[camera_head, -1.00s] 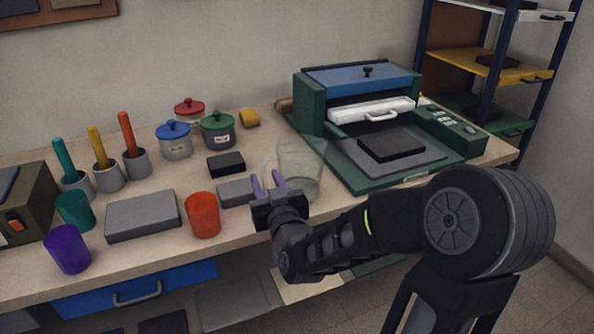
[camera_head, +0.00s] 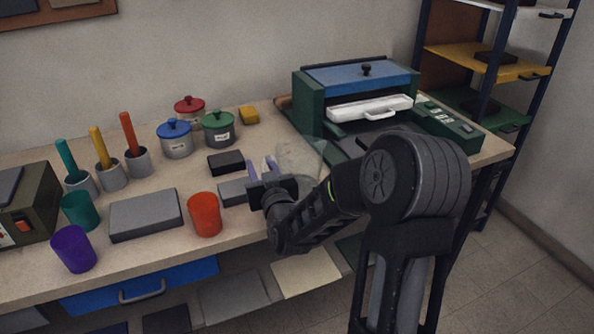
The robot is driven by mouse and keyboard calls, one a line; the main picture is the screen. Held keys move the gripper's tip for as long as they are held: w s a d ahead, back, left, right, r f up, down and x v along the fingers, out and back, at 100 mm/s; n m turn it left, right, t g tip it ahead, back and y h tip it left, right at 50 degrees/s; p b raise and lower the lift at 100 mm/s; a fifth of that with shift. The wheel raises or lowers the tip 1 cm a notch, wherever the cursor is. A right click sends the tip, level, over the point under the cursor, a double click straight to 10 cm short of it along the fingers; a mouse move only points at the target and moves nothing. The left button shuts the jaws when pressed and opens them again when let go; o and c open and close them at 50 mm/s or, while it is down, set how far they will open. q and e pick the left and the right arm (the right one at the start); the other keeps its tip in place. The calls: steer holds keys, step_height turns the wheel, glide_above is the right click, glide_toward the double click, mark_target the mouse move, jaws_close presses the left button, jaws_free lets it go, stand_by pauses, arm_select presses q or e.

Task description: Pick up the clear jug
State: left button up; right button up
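The clear jug (camera_head: 302,158) stands on the workbench, left of the green press. It is see-through and faint, and my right arm hides its lower part. My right gripper (camera_head: 262,168) is at the jug's left front side, its two purple fingers pointing away from me and apart. The finger on the right overlaps the jug's left edge, where the handle seems to be. I cannot tell whether it touches, or whether the handle is between the fingers. My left gripper is not in view.
A grey block (camera_head: 234,192) and a black block (camera_head: 226,162) lie left of the gripper. An orange cup (camera_head: 205,215) stands near the front edge. Lidded pots, including a green one (camera_head: 218,130), stand behind. The green press (camera_head: 308,105) stands to the right.

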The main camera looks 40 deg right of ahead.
steer(key=shift+w+d, duration=0.1)
steer(key=shift+w, duration=0.1)
stand_by(0.5)
jaws_close()
stand_by(1.2)
